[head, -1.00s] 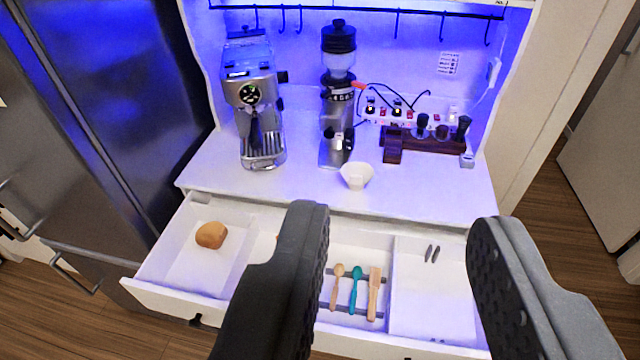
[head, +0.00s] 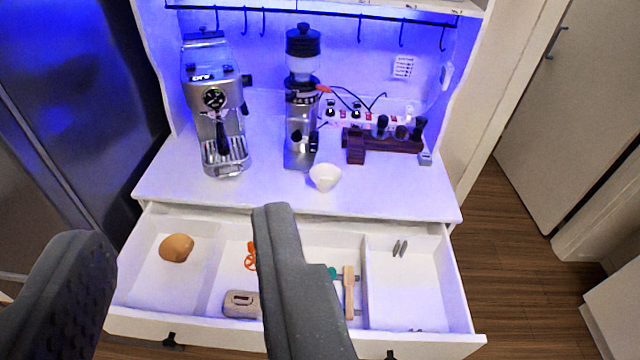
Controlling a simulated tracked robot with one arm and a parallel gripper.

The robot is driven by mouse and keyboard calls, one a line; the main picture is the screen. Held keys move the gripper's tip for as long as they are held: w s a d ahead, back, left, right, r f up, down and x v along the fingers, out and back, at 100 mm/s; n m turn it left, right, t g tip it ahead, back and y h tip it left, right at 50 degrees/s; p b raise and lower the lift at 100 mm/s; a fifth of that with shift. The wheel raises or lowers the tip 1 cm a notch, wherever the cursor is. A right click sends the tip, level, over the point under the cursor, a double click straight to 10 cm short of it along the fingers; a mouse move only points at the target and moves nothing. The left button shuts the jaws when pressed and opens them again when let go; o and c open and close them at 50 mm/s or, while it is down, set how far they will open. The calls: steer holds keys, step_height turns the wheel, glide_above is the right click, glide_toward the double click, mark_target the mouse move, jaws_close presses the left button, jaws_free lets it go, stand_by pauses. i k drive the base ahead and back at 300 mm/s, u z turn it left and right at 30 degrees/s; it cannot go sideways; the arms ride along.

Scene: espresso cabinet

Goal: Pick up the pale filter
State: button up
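The pale filter (head: 325,177) is a small white cone-shaped cup. It stands on the white counter (head: 400,200) near its front edge, right of the grinder. My gripper (head: 178,225) is open, with its two dark grey fingers wide apart in the lower left and lower middle of the view. Nothing is held between the fingers. The filter is beyond and to the right of the right finger's tip, apart from it.
An espresso machine (head: 214,105) and a grinder (head: 301,100) stand behind the filter. A dark wooden tool stand (head: 383,142) is at the right. The open drawer (head: 415,290) juts out below, holding a bread roll (head: 176,247) and utensils.

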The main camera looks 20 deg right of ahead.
mark_target(326, 179)
steer(key=u, duration=0.05)
steer(key=i, duration=1)
steer(key=z, duration=0.1)
